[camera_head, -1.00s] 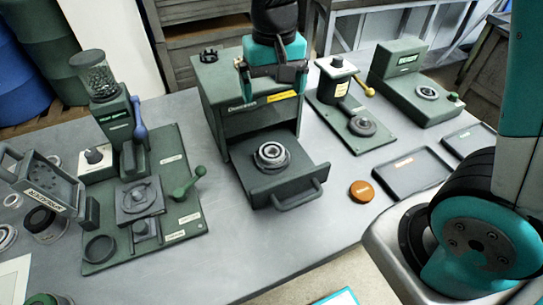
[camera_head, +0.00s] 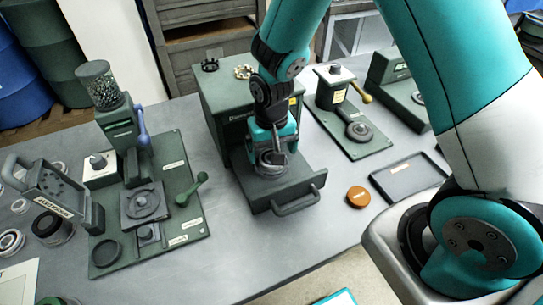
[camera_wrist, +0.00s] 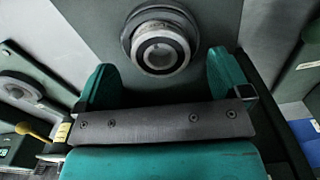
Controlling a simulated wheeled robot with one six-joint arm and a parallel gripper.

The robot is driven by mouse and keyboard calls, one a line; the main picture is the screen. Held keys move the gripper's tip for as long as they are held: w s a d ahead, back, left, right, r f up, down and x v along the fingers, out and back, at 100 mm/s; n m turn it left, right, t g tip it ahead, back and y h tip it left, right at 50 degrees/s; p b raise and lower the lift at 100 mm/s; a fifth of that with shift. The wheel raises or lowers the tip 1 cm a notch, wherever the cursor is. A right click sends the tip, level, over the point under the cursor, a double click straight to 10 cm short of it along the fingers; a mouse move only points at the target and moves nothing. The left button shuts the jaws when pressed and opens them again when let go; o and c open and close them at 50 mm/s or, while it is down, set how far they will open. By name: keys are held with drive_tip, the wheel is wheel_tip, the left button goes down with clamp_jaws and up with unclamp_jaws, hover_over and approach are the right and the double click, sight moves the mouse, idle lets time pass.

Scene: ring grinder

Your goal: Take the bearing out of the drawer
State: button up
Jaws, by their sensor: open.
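The drawer (camera_head: 302,178) of the green demagnetizer-like box (camera_head: 225,100) is pulled out. The bearing (camera_wrist: 160,47), a shiny metal ring, rests on a dark round seat in the drawer. My gripper (camera_head: 270,158) is over the drawer, pointing down at the bearing and partly hiding it in the head view. In the wrist view my gripper (camera_wrist: 165,78) is open, its two teal fingers spread wide to left and right. The bearing lies beyond and between the fingertips, with clear gaps on both sides. I see no contact.
The drawer handle (camera_head: 297,203) sticks out at the front. A green press station (camera_head: 140,200) stands left, with a small lever fixture (camera_head: 350,125) right. An orange disc (camera_head: 357,197) and a dark tray (camera_head: 408,178) lie right of the drawer. A pale ring (camera_head: 243,72) sits on the box.

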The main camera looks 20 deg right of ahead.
drive_tip(key=shift+f, duration=1.25)
drive_tip(key=c, duration=1.1)
drive_tip(key=shift+r, duration=0.1)
drive_tip(key=shift+c, duration=0.2)
